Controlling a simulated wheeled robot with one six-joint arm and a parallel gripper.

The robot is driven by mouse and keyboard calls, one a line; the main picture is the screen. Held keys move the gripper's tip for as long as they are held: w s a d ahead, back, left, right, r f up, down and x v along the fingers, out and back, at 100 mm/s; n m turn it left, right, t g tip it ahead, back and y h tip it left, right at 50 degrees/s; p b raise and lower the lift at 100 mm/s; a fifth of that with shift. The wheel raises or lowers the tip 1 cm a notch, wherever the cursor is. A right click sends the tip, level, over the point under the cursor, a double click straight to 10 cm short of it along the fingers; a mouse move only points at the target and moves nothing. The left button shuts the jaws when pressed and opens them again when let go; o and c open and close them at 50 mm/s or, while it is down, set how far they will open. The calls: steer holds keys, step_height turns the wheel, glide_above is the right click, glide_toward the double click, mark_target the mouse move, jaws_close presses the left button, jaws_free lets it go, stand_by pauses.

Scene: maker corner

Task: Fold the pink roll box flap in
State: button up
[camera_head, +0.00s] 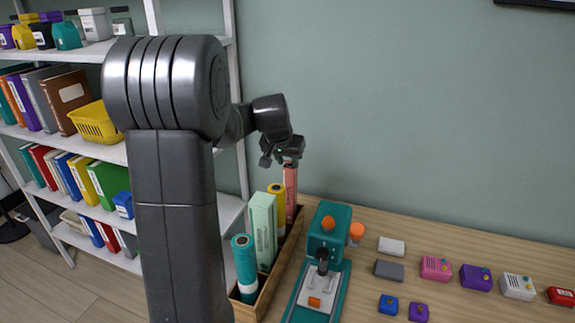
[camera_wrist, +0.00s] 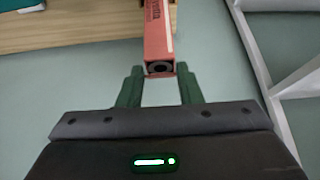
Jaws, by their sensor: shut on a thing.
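The pink roll box (camera_head: 291,186) is tall and narrow and stands upright at the back end of the wooden crate (camera_head: 262,291). In the wrist view the pink roll box (camera_wrist: 157,32) shows its end with a dark round roll core inside. I cannot make out the flap clearly; it may be hidden by the fingers. My gripper (camera_head: 291,160) is at the top of this box in the head view. In the wrist view my gripper (camera_wrist: 160,72) has its two dark green fingers on either side of the box end, shut on it.
A yellow roll (camera_head: 277,204), a pale green box (camera_head: 263,228) and a teal roll (camera_head: 245,266) stand in the same crate. A teal press (camera_head: 328,240) stands just right. Several small coloured blocks lie further right. A shelf (camera_head: 120,153) is at left.

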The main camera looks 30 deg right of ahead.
steer(key=o, duration=1)
steer(key=shift+r, duration=0.1)
steer(key=v, duration=1.3)
steer(key=shift+a+r+b, duration=0.15)
steer(key=shift+r+b, duration=0.15)
steer(key=shift+b, duration=0.15)
steer(key=shift+s, duration=0.15)
